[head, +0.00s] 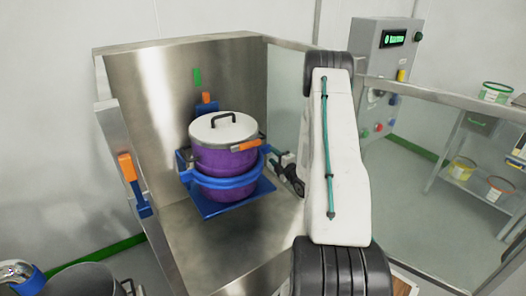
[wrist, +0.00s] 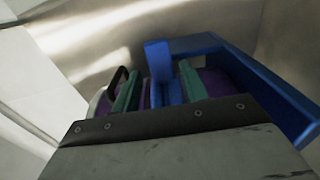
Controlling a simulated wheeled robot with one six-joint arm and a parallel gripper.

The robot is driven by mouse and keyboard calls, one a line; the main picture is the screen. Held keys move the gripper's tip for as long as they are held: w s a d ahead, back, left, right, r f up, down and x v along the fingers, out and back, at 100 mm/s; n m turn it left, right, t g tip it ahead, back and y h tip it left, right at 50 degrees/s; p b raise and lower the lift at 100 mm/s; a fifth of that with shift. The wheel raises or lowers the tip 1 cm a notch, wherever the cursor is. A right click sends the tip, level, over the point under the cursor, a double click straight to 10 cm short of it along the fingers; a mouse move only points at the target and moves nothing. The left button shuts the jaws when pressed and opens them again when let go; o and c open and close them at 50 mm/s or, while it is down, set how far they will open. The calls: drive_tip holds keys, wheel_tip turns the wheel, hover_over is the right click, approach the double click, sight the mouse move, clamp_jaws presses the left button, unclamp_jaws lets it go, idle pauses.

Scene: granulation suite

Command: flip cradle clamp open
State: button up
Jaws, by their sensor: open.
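A purple pot (head: 222,160) with a pale metal lid (head: 223,128) sits in a blue cradle (head: 215,182) inside a steel enclosure. My gripper (head: 277,160) is at the cradle's right side. In the wrist view, its two green fingers (wrist: 157,82) are open, with a blue upright piece (wrist: 159,62) of the cradle, likely the clamp, between them. I cannot tell whether either finger touches it. An orange-tipped piece (head: 246,145) lies across the pot's right front, near the lid rim.
Steel walls (head: 145,90) surround the cradle at back and left. A blue lever with an orange grip (head: 127,167) is on the left wall edge; another orange-topped blue piece (head: 206,98) is behind the pot. A control box (head: 385,50) stands at back right.

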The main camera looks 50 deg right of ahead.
sight(267, 151)
drive_tip(key=x, duration=0.6)
drive_tip(key=shift+w+d, duration=0.1)
drive_tip(key=shift+w, duration=0.2)
clamp_jaws()
